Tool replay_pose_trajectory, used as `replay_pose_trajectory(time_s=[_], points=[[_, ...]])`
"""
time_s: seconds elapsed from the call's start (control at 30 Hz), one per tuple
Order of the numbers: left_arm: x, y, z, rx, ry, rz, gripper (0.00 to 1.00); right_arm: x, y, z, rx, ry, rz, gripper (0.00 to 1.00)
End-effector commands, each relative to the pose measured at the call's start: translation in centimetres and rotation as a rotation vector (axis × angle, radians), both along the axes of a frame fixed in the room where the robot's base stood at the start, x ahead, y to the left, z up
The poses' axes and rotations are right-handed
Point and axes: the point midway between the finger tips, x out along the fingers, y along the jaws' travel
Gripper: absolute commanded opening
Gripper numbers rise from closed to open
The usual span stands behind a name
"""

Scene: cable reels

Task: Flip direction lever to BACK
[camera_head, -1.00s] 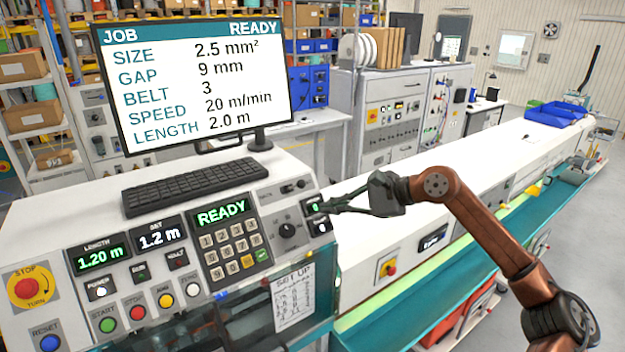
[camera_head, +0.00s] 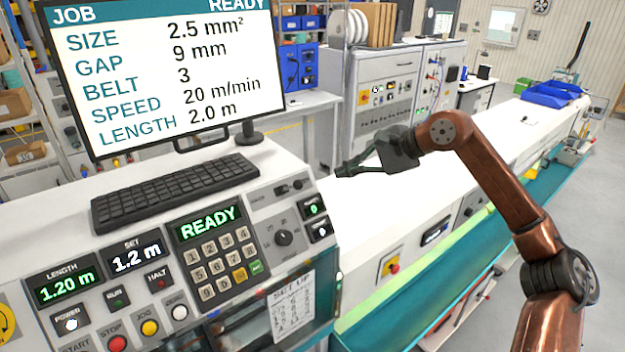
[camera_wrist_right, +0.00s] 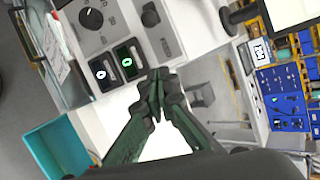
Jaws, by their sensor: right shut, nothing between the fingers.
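The control panel (camera_head: 250,215) shows a small black switch or lever (camera_head: 290,187) at its upper right, above the round selector knob (camera_head: 284,238). Dark lever-like parts (camera_wrist_right: 150,15) also show at the top of the right wrist view, near the knob (camera_wrist_right: 91,18). My right gripper (camera_head: 345,170) is shut and empty, raised beyond the panel's right edge and apart from the lever. Its closed fingertips (camera_wrist_right: 155,84) show in the right wrist view beside the small green display (camera_wrist_right: 126,60). My left gripper is out of view.
The monitor (camera_head: 165,70) and black keyboard (camera_head: 175,190) stand left of the lever. The keypad (camera_head: 221,258) and lit buttons (camera_head: 149,328) lie below. The white machine bed (camera_head: 390,205) extends right, with a blue tray (camera_head: 550,95) far along it.

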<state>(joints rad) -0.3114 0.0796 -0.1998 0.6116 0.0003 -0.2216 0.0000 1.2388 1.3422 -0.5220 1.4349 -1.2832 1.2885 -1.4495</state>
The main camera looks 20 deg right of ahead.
Motion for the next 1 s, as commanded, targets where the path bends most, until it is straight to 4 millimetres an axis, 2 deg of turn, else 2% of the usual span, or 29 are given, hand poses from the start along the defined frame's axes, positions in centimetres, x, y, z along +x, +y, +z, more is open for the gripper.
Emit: replay_pose_trajectory(time_s=[0.17,0.43,0.6,0.7,1.0], points=[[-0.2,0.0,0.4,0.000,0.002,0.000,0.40,0.9,0.9,-0.9,0.000,0.004,0.003,0.00],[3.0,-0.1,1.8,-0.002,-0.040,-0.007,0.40,4.1,3.9,-4.0,0.002,0.005,0.006,0.00],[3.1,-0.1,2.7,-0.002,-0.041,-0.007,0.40,6.1,5.8,-5.9,0.002,0.004,0.007,0.00],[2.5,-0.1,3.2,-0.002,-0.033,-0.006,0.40,5.1,6.7,-4.9,-0.001,-0.003,0.007,0.00],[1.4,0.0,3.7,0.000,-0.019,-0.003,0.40,3.7,8.1,-4.1,0.001,0.001,0.005,0.00]])
